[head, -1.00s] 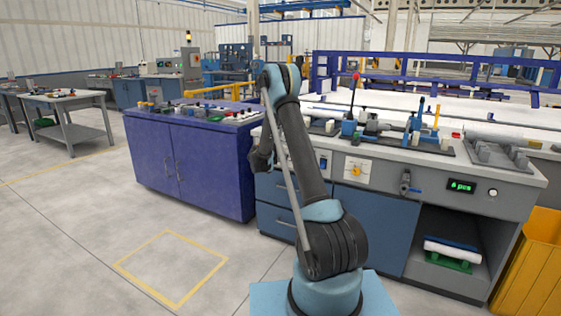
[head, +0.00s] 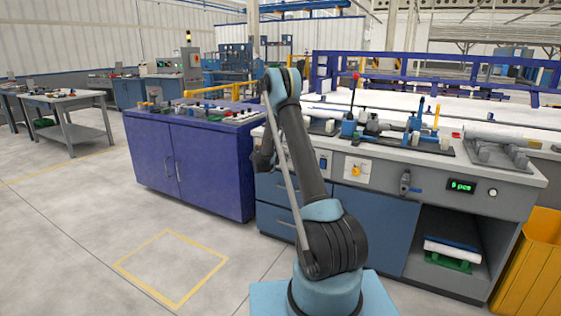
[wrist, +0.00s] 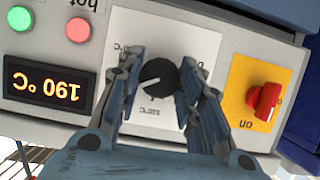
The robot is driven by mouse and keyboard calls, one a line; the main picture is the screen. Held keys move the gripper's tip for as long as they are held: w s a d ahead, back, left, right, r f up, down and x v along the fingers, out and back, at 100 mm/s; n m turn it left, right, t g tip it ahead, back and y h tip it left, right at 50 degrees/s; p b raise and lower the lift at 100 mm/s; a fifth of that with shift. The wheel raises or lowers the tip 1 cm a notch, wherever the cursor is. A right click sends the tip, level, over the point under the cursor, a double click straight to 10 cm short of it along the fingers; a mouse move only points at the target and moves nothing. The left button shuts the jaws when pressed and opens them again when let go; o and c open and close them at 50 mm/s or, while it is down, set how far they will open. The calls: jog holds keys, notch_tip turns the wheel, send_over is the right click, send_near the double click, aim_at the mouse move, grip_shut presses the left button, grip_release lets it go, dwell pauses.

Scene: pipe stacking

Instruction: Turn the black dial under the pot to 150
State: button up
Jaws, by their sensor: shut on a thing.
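The black dial (wrist: 156,77) sits on a white square plate (wrist: 193,35) on a grey panel in the wrist view, which appears upside down. A white pointer mark shows on the dial's face, toward the picture's left. My gripper (wrist: 160,72) is shut on the dial, with one finger at each side. A display (wrist: 48,84) left of the plate reads 190 °C. The scale marks are partly hidden by the fingers. In the head view my arm hides the gripper and dial, and I cannot make out the pot.
A red switch (wrist: 265,100) on a yellow plate is right of the dial. Green (wrist: 19,18) and red (wrist: 78,30) round buttons are above the display. In the head view, a purple cabinet (head: 200,165) and a grey-blue workbench (head: 375,220) stand nearby. The floor at left is open.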

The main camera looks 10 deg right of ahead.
jog(key=shift+a, duration=0.1)
jog(key=n+h, duration=0.1)
jog(key=n, duration=0.1)
jog(key=n+g+h, duration=0.1)
jog(key=n+h, duration=0.1)
jog(key=n, duration=0.1)
jog(key=n+h, duration=0.2)
jog(key=n, duration=0.1)
jog(key=shift+w+a+f+g, duration=0.1)
jog(key=shift+w+a+g, duration=0.2)
jog(key=shift+g, duration=0.1)
jog(key=shift+s+n, duration=0.1)
jog(key=shift+n, duration=0.2)
dwell(0.5)
jog(key=o, duration=1.1)
jog(key=shift+f, duration=0.1)
jog(key=shift+c, duration=0.2)
jog(key=shift+d, duration=0.1)
